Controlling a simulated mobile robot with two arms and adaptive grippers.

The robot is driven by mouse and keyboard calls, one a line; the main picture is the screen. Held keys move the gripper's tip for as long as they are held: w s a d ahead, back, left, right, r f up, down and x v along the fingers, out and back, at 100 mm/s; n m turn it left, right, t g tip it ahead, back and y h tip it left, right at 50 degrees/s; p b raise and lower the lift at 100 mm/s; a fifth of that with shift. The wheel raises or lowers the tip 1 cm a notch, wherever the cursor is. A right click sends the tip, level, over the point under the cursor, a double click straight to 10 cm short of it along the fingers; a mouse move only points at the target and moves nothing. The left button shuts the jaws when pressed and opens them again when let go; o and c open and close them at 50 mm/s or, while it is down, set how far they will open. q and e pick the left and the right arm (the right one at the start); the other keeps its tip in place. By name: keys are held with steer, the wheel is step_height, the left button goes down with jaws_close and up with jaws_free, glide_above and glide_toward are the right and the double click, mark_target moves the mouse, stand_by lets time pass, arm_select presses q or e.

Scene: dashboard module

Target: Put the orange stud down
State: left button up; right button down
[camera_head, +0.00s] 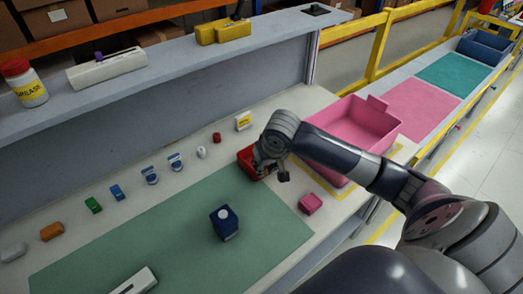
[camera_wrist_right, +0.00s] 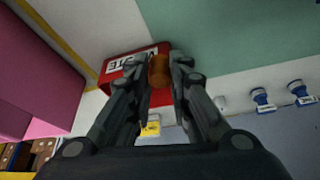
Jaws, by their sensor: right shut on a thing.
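The orange stud (camera_wrist_right: 159,70) sits between the fingertips of my right gripper (camera_wrist_right: 160,80) in the right wrist view. That gripper is shut on it. The stud is over or at the edge of a small red bin (camera_wrist_right: 112,70) with white lettering; I cannot tell its height above it. In the head view my right gripper (camera_head: 268,170) is at the red bin (camera_head: 244,157) and hides part of it; I cannot make out the stud there. My left gripper is not in view.
A pink bin (camera_head: 352,125) stands right of the red bin. A dark blue block (camera_head: 224,224) stands on the green mat (camera_head: 170,245). Several small coloured parts line the back of the bench. A pink block (camera_head: 310,203) lies right of the mat. Much of the mat is clear.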

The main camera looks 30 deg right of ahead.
steer(key=w+d, duration=0.1)
steer(key=w, duration=0.2)
steer(key=w+d+p, duration=0.1)
steer(key=w+d, duration=0.1)
steer(key=w, duration=0.1)
steer(key=w+d+f, duration=0.1)
steer(key=w+d, duration=0.1)
steer(key=w, duration=0.1)
steer(key=shift+p, duration=0.4)
step_height(320, 180, down, 3)
steer(key=shift+s+f+p, duration=0.1)
steer(key=shift+f+p, duration=0.05)
steer(key=shift+p, duration=0.5)
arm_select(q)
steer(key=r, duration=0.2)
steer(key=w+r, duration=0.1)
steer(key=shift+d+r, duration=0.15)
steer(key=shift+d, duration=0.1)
arm_select(e)
steer(key=shift+f, duration=0.15)
steer(key=shift+f, duration=0.45)
steer(key=c, duration=1.5)
jaws_free()
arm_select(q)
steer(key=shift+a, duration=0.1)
arm_select(e)
steer(key=shift+o, duration=0.2)
